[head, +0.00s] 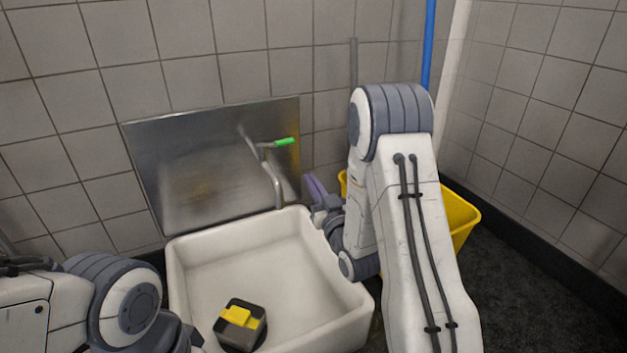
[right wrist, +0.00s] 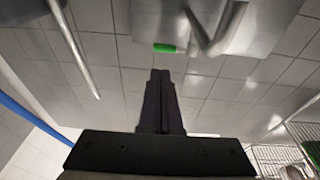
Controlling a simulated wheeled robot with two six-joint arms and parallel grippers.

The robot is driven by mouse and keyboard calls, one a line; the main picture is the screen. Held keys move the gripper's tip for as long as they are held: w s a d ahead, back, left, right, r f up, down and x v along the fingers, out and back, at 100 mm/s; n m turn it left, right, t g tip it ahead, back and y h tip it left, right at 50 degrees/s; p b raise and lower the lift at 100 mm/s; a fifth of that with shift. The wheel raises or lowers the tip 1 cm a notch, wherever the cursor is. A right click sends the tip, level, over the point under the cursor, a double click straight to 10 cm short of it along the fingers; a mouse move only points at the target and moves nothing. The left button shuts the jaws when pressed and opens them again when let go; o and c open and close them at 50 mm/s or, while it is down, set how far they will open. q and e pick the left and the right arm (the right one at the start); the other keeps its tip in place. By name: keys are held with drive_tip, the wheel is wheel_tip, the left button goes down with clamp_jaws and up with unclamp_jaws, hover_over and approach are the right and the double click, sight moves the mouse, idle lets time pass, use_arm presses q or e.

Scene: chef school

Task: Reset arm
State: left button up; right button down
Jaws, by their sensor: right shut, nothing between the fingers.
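My right arm reaches forward at the right of the head view. My right gripper (head: 316,192) is beside the right rim of the white sink, near the tap, and is partly hidden by its own wrist. In the right wrist view my right gripper (right wrist: 160,75) has its two dark fingers together with nothing between them. My left arm shows at the lower left of the head view, but its gripper is out of the picture.
A white sink (head: 210,262) holds a black and yellow object (head: 240,317). A tap with a green handle (head: 285,142) stands before a steel panel (head: 190,180). A yellow bin (head: 462,212) is behind my right arm. Dark floor lies to the right.

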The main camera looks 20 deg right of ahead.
drive_tip(key=s+a+r+n+g+y+p, duration=0.15)
drive_tip(key=s+a+g+p, duration=0.3)
drive_tip(key=a, duration=0.45)
drive_tip(key=s+a+r+n+g+y+p, duration=0.1)
drive_tip(key=s+a+r+n+g+p, duration=0.15)
drive_tip(key=a+g+p, duration=0.5)
drive_tip(key=s+a+r+n+g+h+p, duration=0.1)
drive_tip(key=s+r+g+p, duration=0.15)
drive_tip(key=s, duration=0.65)
drive_tip(key=s+a+r+n+g+p, duration=0.1)
drive_tip(key=s+a+r+g, duration=0.2)
drive_tip(key=s, duration=0.7)
drive_tip(key=s+r+n+g+h+p, duration=0.1)
drive_tip(key=s+r+g+p, duration=0.2)
drive_tip(key=s, duration=0.6)
wheel_tip(320, 180, up, 39)
drive_tip(key=p, duration=3.6)
drive_tip(key=shift+w+d+f, duration=0.15)
drive_tip(key=shift+w, duration=0.05)
